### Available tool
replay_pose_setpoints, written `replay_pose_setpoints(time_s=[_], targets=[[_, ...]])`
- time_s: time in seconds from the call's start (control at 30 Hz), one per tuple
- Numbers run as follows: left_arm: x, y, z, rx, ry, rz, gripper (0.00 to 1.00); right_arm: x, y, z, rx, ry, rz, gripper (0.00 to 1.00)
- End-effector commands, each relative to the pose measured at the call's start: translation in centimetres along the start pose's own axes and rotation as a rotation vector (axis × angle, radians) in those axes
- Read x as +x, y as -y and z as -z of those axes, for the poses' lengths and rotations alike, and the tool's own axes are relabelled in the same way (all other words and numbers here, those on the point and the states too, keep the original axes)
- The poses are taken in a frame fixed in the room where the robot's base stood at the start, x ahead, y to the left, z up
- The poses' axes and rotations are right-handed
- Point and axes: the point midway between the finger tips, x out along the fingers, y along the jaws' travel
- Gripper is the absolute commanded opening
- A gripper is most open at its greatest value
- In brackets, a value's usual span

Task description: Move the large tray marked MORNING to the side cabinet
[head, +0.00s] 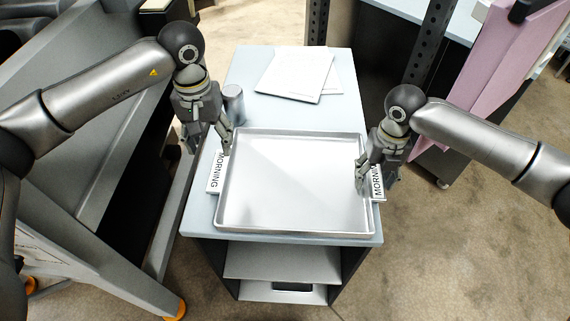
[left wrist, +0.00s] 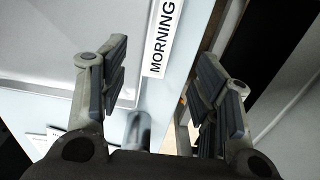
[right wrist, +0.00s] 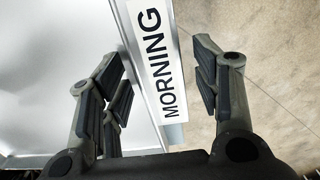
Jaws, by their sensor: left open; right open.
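The large silver tray (head: 295,180) lies flat on the pale blue top of a cabinet (head: 350,85). A white MORNING label (head: 216,172) stands out at its left edge and another MORNING label (head: 377,180) at its right edge. My left gripper (head: 208,148) is open over the left rim; the left wrist view shows that label (left wrist: 163,38) between its spread fingers (left wrist: 165,88). My right gripper (head: 375,182) is open at the right rim, partly covering the label; the right wrist view shows the label (right wrist: 157,60) between its fingers (right wrist: 160,85). I cannot tell whether either gripper touches the tray.
A metal cylinder (head: 233,102) stands behind the tray's back left corner, close to my left gripper. Papers (head: 295,72) lie at the back of the top. Grey machinery (head: 90,200) flanks the left; a pink panel (head: 510,60) stands back right. Floor is clear at right.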

Motion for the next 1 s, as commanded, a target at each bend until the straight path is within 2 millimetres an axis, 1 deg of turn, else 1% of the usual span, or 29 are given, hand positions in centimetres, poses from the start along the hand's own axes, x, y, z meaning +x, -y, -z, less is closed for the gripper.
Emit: replay_pose_setpoints(time_s=[0.03, 0.13, 0.23, 0.33, 0.47, 0.7, 0.83, 0.9, 1.0], targets=[[-0.8, 0.0, 0.1, 0.000, -0.002, 0.000, 0.58, 0.0, 0.0, 0.0, 0.000, 0.000, 0.000, 0.58], [-1.8, 0.0, 0.0, 0.000, -0.001, 0.000, 0.58, 0.0, 0.0, 0.0, 0.000, 0.000, 0.000, 0.58], [-2.2, 0.0, 0.0, 0.000, 0.001, 0.001, 0.58, -0.2, 0.0, 0.0, 0.000, 0.001, -0.001, 0.58], [-2.4, 0.0, 0.0, 0.000, 0.001, 0.001, 0.58, -1.2, 0.0, -0.1, 0.000, 0.002, -0.001, 0.58], [-2.4, 0.0, 0.0, 0.000, 0.001, 0.001, 0.58, -3.6, 0.0, -0.1, -0.001, 0.005, -0.002, 0.58], [-2.3, 0.0, 0.0, 0.000, 0.001, 0.001, 0.58, -8.7, 0.0, -0.1, 0.000, 0.004, -0.001, 0.58], [-2.3, 0.0, 0.0, 0.000, 0.001, 0.001, 0.58, -10.7, 0.0, -0.1, 0.000, 0.002, -0.001, 0.58], [-2.3, 0.0, 0.0, 0.000, 0.001, 0.001, 0.58, -11.3, 0.0, -0.1, 0.000, 0.001, 0.000, 0.58], [-2.3, 0.0, 0.0, 0.000, 0.001, 0.001, 0.58, -11.8, 0.0, 0.0, 0.000, 0.000, 0.000, 0.58]])
